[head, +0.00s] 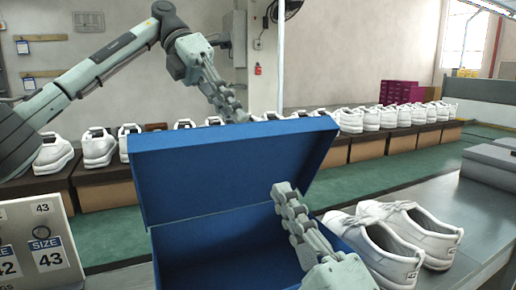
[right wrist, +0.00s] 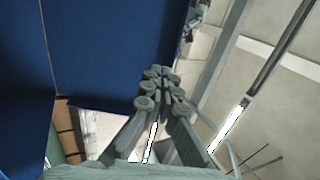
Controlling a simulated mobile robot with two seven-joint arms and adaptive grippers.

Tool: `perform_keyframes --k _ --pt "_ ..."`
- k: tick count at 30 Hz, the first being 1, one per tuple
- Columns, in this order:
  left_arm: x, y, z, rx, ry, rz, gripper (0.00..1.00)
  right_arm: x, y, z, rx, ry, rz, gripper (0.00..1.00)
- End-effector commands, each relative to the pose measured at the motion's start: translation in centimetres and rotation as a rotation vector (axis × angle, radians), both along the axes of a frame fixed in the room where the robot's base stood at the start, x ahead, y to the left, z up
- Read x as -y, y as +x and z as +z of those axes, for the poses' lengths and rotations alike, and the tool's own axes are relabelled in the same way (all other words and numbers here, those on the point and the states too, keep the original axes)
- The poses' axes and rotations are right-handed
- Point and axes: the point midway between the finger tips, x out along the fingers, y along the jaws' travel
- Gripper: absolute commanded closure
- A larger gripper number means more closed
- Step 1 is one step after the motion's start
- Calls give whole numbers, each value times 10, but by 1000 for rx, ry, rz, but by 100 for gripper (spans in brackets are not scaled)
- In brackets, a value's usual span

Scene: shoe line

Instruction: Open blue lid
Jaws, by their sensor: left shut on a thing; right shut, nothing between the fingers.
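The blue lid (head: 225,170) stands raised at the back of the blue box (head: 225,258), and the box's inside shows below it. My left gripper (head: 236,112) is at the lid's top edge, shut on the lid; its fingertips are partly hidden behind that edge. My right gripper (head: 284,190) is shut and empty, in front of the lid's right part and above the box's right side. In the right wrist view, blue lid or box surfaces (right wrist: 105,45) fill the left and top, beside the shut right fingertips (right wrist: 157,82).
A pair of white shoes (head: 395,240) stands on the grey table (head: 470,205) right of the box. A size 43 sign (head: 45,250) is at the left front. Several white shoes on brown boxes (head: 105,195) line the back.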

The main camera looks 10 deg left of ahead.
Motion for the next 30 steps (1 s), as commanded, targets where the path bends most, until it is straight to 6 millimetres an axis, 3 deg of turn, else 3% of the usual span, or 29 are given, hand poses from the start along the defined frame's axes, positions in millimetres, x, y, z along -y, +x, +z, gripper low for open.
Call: perform_keyframes --k 9,15,30 --pt "0 0 2 4 -3 -1 100 -34 51 33 6 -2 -1 100" --pt "0 0 2 4 -3 -1 100 -48 72 45 4 -4 -2 100" --pt "0 0 2 4 -3 -1 100 -53 80 50 1 -4 -2 100"
